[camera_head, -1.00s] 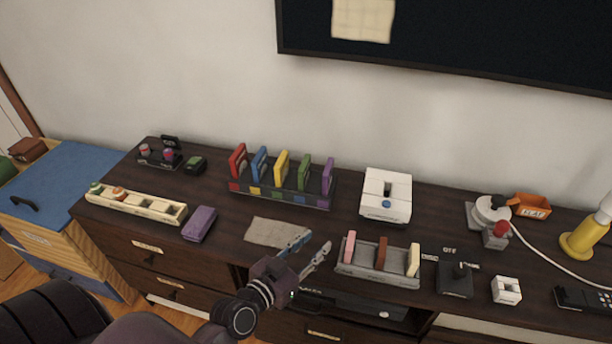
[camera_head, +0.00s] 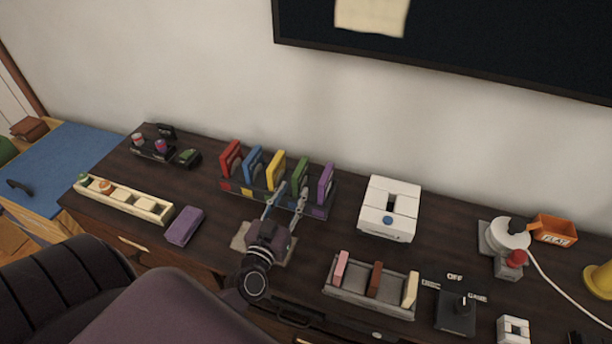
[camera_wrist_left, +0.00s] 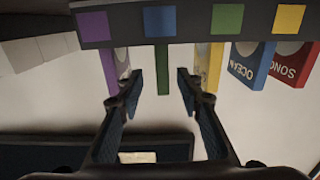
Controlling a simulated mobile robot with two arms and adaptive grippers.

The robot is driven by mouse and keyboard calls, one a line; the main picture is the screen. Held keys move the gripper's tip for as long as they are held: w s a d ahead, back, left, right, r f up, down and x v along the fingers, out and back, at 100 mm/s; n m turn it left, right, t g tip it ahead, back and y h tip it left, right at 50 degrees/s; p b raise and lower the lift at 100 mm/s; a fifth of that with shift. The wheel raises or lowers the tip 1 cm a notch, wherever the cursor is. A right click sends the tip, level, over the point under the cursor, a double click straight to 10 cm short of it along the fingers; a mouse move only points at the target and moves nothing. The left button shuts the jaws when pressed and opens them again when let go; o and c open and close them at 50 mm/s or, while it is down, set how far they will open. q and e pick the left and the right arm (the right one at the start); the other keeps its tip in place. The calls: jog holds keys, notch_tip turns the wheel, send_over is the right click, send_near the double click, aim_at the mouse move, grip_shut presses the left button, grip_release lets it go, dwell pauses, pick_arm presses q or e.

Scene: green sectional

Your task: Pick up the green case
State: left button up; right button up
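The green case (camera_head: 300,173) stands upright in a dark rack (camera_head: 232,189) on the dresser, between a yellow case (camera_head: 275,168) and a purple case (camera_head: 326,182). My left gripper (camera_head: 286,198) is open in front of the rack, its fingers pointing at the green case. In the left wrist view, the green case (camera_wrist_left: 162,68) shows edge-on in the gap between the left gripper's fingers (camera_wrist_left: 160,80). Neither finger visibly touches it; I cannot tell the exact depth. My right gripper is not in view.
A blue case (camera_head: 253,163) and a red case (camera_head: 231,157) share the rack. A white box (camera_head: 389,210) stands to its right. A grey tray (camera_head: 345,295) with three upright pieces lies in front. A purple block (camera_head: 185,226) lies to the left.

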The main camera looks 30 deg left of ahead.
aim_at(295, 186)
pick_arm(q)
jog(key=shift+x, duration=1.55)
jog(key=x, duration=0.4)
jog(key=shift+w+a, duration=0.2)
jog(key=shift+a, duration=0.05)
jog(key=shift+r, duration=0.1)
grip_shut()
